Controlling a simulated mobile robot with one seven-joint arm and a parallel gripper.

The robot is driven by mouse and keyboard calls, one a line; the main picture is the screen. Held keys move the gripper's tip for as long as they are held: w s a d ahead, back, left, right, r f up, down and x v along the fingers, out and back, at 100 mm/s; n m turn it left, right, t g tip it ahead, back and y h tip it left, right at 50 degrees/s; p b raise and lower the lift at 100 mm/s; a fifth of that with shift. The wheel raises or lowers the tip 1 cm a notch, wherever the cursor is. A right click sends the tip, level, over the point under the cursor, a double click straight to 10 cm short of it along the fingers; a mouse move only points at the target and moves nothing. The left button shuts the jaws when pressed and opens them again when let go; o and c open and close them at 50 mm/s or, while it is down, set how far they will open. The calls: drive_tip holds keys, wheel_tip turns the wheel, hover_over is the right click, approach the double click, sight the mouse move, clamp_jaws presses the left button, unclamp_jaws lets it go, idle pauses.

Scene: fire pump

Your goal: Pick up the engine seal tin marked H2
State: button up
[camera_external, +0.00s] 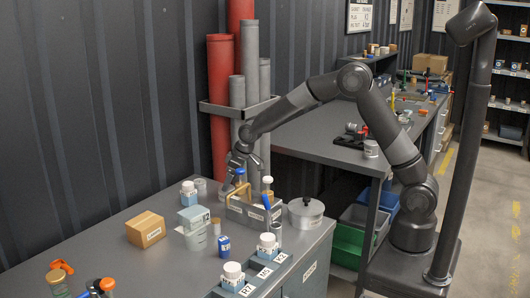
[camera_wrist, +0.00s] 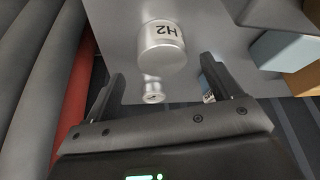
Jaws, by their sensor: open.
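The tin marked H2 (camera_wrist: 161,47) is a pale metallic cylinder in the wrist view, its marking upside down there. It stands on the grey bench top, ahead of my gripper (camera_wrist: 160,82) and roughly centred between the fingers. My gripper is open, with nothing held. In the external view my gripper (camera_external: 236,168) is low over the far part of the bench, by the wall. A small grey tin (camera_external: 200,187) stands to its left there; its marking cannot be read, so I cannot tell if it is H2.
A grey caddy (camera_external: 250,211) with upright tools is right of my gripper. A lidded metal pot (camera_external: 306,212), a white-capped jar (camera_external: 188,192), a pale blue box (camera_external: 193,216) and a carton (camera_external: 146,229) stand nearby. Red and grey pipes (camera_external: 221,110) rise behind.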

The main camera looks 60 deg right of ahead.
drive_tip(key=x, duration=0.5)
drive_tip(key=shift+s+a+f, duration=0.1)
drive_tip(key=shift+a+f, duration=0.05)
drive_tip(key=shift+c, duration=0.2)
drive_tip(key=c, duration=1.1)
